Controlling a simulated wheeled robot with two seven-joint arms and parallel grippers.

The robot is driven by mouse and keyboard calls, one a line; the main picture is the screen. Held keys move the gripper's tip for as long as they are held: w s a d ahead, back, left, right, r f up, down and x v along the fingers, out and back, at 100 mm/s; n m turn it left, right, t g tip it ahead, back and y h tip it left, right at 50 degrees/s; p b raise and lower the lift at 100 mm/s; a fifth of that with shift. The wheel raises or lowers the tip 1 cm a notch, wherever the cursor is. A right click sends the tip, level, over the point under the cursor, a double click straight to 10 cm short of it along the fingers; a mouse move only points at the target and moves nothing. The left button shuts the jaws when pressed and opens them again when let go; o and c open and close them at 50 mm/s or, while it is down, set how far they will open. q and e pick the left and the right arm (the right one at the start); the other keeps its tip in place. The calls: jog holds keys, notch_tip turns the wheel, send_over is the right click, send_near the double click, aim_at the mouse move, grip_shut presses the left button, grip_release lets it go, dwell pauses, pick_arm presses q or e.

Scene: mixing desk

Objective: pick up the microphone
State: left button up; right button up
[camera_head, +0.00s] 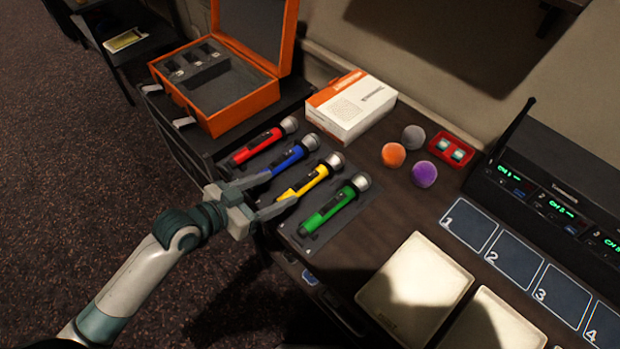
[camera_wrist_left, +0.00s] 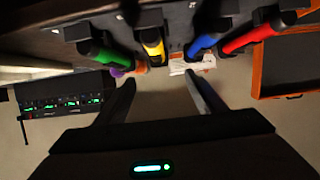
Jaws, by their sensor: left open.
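Four-coloured microphones lie in a row on a dark mat: red (camera_head: 258,146), blue (camera_head: 290,158), yellow (camera_head: 308,180) and green (camera_head: 332,207), silver heads toward the upper right. My left gripper (camera_head: 283,188) is open at the near handle ends of the blue and yellow microphones, one finger by each. In the left wrist view the yellow microphone (camera_wrist_left: 152,42) appears above the gap between the fingers (camera_wrist_left: 165,92), and the blue one (camera_wrist_left: 204,42) appears above the right finger. No microphone is visibly gripped; contact is unclear. My right gripper is out of view.
An open orange case (camera_head: 240,107) stands behind the row. A white-orange box (camera_head: 350,110), three foam balls (camera_head: 393,155) and a red tray (camera_head: 433,146) are beyond. Numbered pads (camera_head: 514,259), a receiver (camera_head: 540,190) and cream trays (camera_head: 415,285) are at right.

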aim_at(310, 174)
pick_arm(q)
jog(key=p+x, duration=0.2)
jog(key=x, duration=0.8)
jog(key=shift+w+d+f+p, duration=0.15)
jog(key=shift+w+d+p, duration=0.3)
jog(key=shift+d+p, duration=0.3)
jog(key=shift+p+x, duration=0.4)
jog(key=shift+x, duration=1.3)
jog(key=shift+a+f, duration=0.1)
jog(key=shift+f, duration=0.1)
